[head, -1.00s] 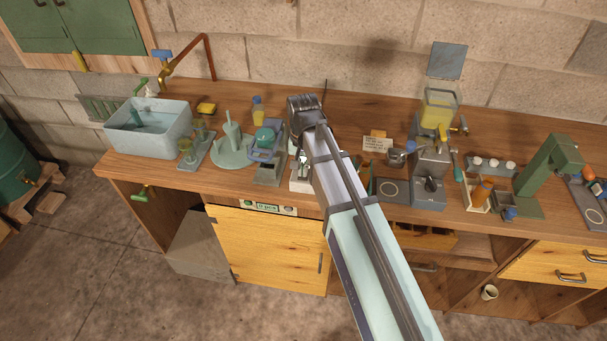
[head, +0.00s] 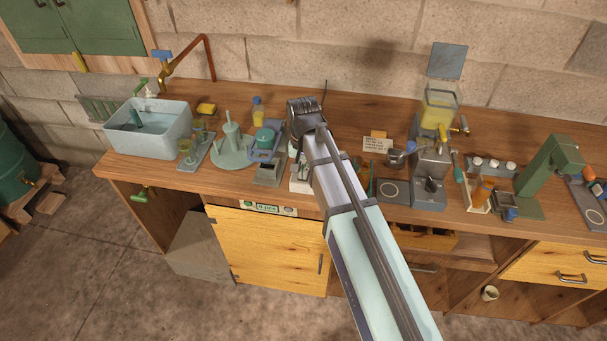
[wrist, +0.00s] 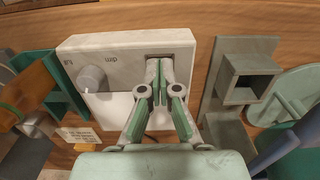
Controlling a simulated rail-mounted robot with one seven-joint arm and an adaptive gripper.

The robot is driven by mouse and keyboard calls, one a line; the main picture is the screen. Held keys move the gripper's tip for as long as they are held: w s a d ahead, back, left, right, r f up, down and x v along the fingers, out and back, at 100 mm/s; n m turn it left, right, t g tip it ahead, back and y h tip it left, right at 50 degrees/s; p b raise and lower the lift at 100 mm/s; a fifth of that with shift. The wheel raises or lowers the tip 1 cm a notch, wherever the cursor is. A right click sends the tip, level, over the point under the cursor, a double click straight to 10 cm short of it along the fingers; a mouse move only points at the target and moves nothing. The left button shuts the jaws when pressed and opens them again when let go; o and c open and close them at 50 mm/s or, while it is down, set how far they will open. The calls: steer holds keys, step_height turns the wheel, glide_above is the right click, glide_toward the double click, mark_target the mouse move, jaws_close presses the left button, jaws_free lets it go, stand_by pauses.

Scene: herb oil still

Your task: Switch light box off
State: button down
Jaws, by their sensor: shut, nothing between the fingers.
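The light box (wrist: 125,52) is a whitish box with a grey dimmer knob (wrist: 92,78) at its left and upside-down lettering beside the knob. A dark rectangular recess (wrist: 160,62), apparently the switch, is at its right end, partly hidden by my fingers. My gripper (wrist: 160,92) is shut and empty, with its fingertips right at this recess. I cannot tell if they touch it. In the head view only a white part of the box (head: 299,185) shows below my wrist, and the fingers are mostly hidden.
A green bracket (wrist: 62,85) and a small card (wrist: 80,135) are at the left. The grinder-like machine (head: 431,170) stands right of my arm.

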steer(key=shift+r+p, duration=2.35)
steer(key=shift+r, duration=1.1)
steer(key=s+d+f+g+b, duration=0.2)
steer(key=s+d+f, duration=0.4)
steer(key=s+f, duration=0.8)
steer(key=s+d+f+n+g+b, duration=0.1)
steer(key=s+d+f, duration=0.5)
steer(key=s+f, duration=0.8)
steer(key=s+d+f+g+b, duration=0.3)
steer(key=s+d+f, duration=0.3)
steer(key=s+f, duration=0.8)
step_height(320, 180, down, 6)
steer(key=shift+s+d+f+n+g+b, duration=0.1)
steer(key=shift+s+d+n+g+b, duration=0.1)
steer(key=shift+n+g+b, duration=0.3)
